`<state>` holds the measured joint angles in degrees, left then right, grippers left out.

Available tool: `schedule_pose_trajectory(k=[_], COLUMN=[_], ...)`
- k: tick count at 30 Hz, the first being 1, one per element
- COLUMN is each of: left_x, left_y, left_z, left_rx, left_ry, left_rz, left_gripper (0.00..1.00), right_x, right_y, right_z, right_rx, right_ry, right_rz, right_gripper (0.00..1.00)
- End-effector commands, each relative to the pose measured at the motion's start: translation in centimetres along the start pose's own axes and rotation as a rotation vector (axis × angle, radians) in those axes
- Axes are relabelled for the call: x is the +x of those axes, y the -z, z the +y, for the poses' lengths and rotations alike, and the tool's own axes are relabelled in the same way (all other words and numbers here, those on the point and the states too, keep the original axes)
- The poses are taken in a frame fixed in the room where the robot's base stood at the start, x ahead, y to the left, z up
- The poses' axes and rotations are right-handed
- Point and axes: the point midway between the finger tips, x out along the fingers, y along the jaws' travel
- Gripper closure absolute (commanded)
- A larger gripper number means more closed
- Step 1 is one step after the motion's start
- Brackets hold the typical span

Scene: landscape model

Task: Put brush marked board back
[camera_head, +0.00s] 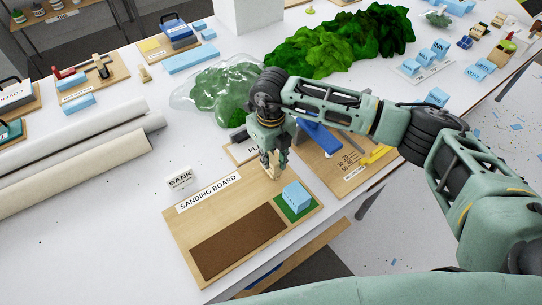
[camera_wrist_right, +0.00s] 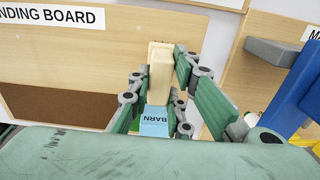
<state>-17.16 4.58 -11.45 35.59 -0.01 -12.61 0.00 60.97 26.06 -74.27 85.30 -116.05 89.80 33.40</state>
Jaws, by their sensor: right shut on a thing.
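My right gripper (camera_head: 272,165) is shut on a pale wooden piece (camera_wrist_right: 160,72), held upright between the fingers above the sanding board (camera_head: 234,210). The fingers show on both sides of it in the right wrist view (camera_wrist_right: 160,80). Whether the piece touches the board, I cannot tell. The sanding board has a brown sanding strip (camera_head: 238,242) and a green square with a blue block (camera_head: 297,196) on it; that block reads BARN in the right wrist view (camera_wrist_right: 154,122). I cannot read a brush label on any board. My left gripper is out of view.
A BANK sign (camera_head: 180,178) stands behind the sanding board. A board labelled PL (camera_head: 240,154) is partly hidden by my gripper. A tool board (camera_head: 350,160) with a blue tool lies to the right. Long rolls (camera_head: 75,165) lie at left. Green foliage (camera_head: 340,45) is behind.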

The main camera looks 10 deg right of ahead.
Motion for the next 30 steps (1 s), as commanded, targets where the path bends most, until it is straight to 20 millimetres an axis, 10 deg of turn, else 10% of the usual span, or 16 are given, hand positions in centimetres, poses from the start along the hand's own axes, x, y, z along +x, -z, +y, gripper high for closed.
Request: schedule_pose_trajectory(k=[28, 30], left_x=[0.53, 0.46], left_y=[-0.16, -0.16], left_z=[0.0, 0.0], left_rx=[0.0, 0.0], left_ry=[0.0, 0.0], left_rz=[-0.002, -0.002], left_gripper=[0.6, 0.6], right_x=[0.51, 0.44], right_y=[-0.01, -0.01], right_z=[0.0, 0.0], right_rx=[0.0, 0.0], right_ry=[0.0, 0.0], right_rz=[0.0, 0.0], right_gripper=[1.0, 0.78])
